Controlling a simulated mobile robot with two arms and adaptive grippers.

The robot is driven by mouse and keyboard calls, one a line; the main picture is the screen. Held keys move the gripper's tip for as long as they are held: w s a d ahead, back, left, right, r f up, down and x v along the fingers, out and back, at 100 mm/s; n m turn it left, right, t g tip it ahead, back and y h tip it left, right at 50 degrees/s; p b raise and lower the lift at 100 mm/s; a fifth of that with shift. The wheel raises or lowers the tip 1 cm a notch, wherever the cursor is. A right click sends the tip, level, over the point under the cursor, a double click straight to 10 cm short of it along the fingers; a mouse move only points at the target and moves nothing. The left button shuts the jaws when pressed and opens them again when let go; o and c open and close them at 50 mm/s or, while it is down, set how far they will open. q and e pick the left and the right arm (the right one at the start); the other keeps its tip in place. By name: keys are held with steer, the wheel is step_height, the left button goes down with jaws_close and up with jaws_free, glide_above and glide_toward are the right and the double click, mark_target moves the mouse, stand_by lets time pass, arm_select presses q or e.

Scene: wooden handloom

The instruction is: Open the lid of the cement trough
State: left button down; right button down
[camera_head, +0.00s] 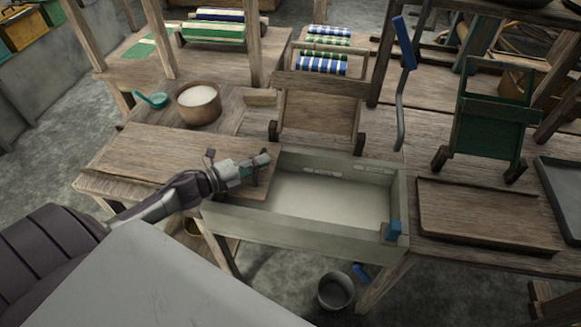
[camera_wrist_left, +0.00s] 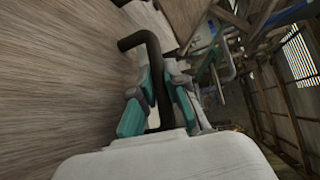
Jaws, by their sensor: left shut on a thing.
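The cement trough (camera_head: 300,228) is a pale box in the middle of the head view, with grey-white cement (camera_head: 330,195) inside. Its wooden lid (camera_head: 150,158) lies flat to the left, with its right end over the trough's left end; most of the trough is uncovered. My left gripper (camera_head: 256,167) is above the lid's right end. In the left wrist view, its teal-padded fingers (camera_wrist_left: 158,102) are shut on a dark bent handle (camera_wrist_left: 135,40) beside the lid's wood grain (camera_wrist_left: 60,80). The right gripper is not in view.
A bowl of white material (camera_head: 198,103) and a teal ladle (camera_head: 150,99) stand behind the lid. A wooden stand (camera_head: 318,115) is behind the trough. A blue-handled piece (camera_head: 393,231) is at its front right corner. A bucket (camera_head: 335,291) is on the floor below.

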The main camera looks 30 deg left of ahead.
arm_select(q)
steer(key=shift+s+a, duration=0.25)
steer(key=shift+a, duration=0.45)
steer(key=shift+s+a, duration=0.2)
steer(key=shift+a, duration=0.55)
steer(key=shift+s+a, duration=0.25)
steer(key=shift+a, duration=0.45)
steer(key=c, duration=1.4)
jaws_free()
steer(key=shift+c, duration=0.2)
steer(key=shift+s+a, duration=0.15)
steer(key=shift+s, duration=0.25)
steer(key=v, duration=1.1)
steer(key=shift+a+r, duration=0.1)
steer(key=shift+r, duration=0.05)
